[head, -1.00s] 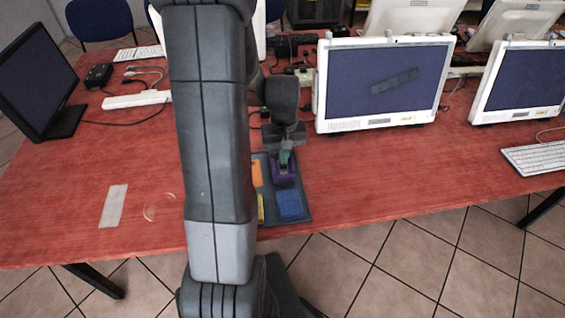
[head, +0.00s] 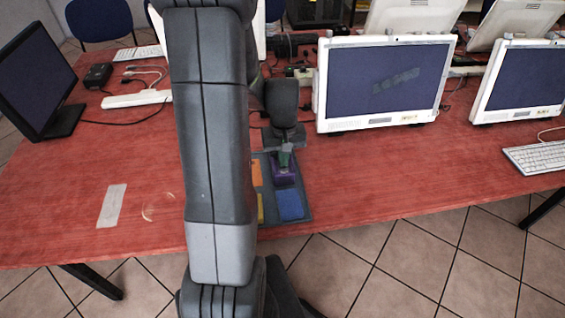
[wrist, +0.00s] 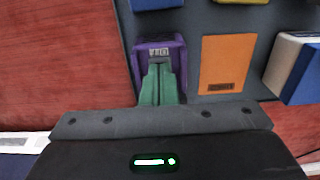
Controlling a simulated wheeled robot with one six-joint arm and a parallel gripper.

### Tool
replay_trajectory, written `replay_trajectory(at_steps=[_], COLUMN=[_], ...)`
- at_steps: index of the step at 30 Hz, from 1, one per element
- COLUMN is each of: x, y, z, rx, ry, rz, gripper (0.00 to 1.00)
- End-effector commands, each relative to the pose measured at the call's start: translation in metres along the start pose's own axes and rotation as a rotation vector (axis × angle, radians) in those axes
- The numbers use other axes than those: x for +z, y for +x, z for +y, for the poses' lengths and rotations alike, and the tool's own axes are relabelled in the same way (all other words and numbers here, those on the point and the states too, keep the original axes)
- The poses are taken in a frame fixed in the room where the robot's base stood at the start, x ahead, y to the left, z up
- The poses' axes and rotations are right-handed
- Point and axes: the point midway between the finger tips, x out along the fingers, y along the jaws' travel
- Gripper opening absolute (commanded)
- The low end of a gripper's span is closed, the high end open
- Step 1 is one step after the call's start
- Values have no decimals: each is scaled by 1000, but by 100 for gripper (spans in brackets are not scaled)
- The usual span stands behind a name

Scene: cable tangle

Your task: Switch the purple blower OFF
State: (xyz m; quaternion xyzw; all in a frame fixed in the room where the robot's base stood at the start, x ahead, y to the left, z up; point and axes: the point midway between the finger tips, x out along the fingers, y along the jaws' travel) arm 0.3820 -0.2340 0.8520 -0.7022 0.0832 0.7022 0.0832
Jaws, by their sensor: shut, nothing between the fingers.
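The purple blower (head: 285,178) stands on a dark mat (head: 304,211) on the red table, just below my gripper (head: 285,157). In the wrist view the purple blower (wrist: 144,78) is a box with a pale marked label on its face. My gripper (wrist: 162,68) has green fingers, shut and empty, with their tips at the blower just below that label. I cannot tell whether they touch it. The fingers cover part of the blower, and its switch position cannot be made out.
An orange block (wrist: 228,64) is beside the blower, and a blue block (head: 291,204) is in front of it. A yellow block (head: 260,208) shows beside my arm. A white monitor (head: 385,85) stands behind to the right. The table's right front is clear.

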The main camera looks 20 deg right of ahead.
Motion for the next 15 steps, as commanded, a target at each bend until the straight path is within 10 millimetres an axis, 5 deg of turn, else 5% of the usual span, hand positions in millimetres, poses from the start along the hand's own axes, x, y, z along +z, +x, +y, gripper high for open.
replay_trajectory(at_steps=[15], x=[0], y=[2], z=[0], rx=[0], ry=[0], rz=[0], gripper=[0])
